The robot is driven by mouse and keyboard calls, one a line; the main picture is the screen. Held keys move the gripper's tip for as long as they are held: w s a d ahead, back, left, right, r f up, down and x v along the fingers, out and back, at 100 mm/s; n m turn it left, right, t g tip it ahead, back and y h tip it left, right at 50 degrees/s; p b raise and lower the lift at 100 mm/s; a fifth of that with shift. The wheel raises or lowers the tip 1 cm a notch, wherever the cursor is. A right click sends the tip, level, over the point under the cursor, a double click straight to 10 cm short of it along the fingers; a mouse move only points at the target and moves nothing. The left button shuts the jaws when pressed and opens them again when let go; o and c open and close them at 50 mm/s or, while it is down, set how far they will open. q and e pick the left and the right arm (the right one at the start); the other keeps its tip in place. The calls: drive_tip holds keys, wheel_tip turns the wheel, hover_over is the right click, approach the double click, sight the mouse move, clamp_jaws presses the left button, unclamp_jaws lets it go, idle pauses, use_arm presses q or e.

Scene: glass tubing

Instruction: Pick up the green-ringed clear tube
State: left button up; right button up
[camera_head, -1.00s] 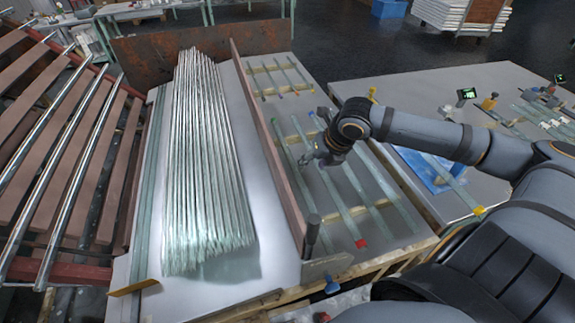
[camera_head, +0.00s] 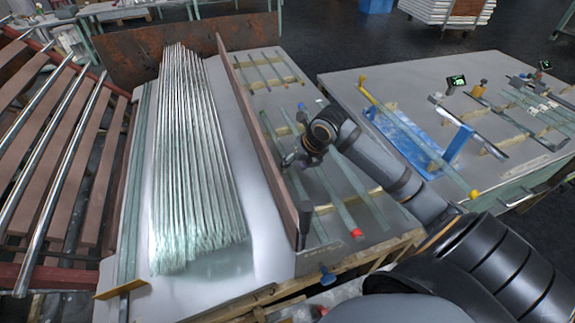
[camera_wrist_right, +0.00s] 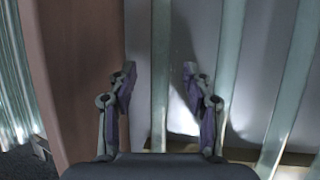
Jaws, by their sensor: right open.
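Several long, pale green-tinted clear tubes lie side by side across wooden strips on the table. The leftmost of them (camera_head: 308,203) lies beside the brown divider board; I cannot make out a green ring on it. Another (camera_head: 342,212) has a red end, and another (camera_head: 360,182) has a blue far end. My right gripper (camera_head: 288,158) is low over the leftmost tube. In the right wrist view my right gripper (camera_wrist_right: 158,80) is open and empty, with one tube (camera_wrist_right: 160,50) running between its fingers; whether they touch it is unclear. My left gripper is out of view.
The brown divider board (camera_head: 262,135) stands just left of the gripper. Beyond it lies a dense bundle of glass tubes (camera_head: 195,160). A second table at right holds a blue stand (camera_head: 410,135) and more tubing. A slatted rack (camera_head: 60,150) is at far left.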

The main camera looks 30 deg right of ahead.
drive_tip(key=x, duration=0.2)
drive_tip(key=shift+w+f, duration=0.2)
drive_tip(key=shift+f, duration=0.15)
clamp_jaws()
wheel_tip(320, 180, up, 18)
drive_tip(key=p, duration=0.2)
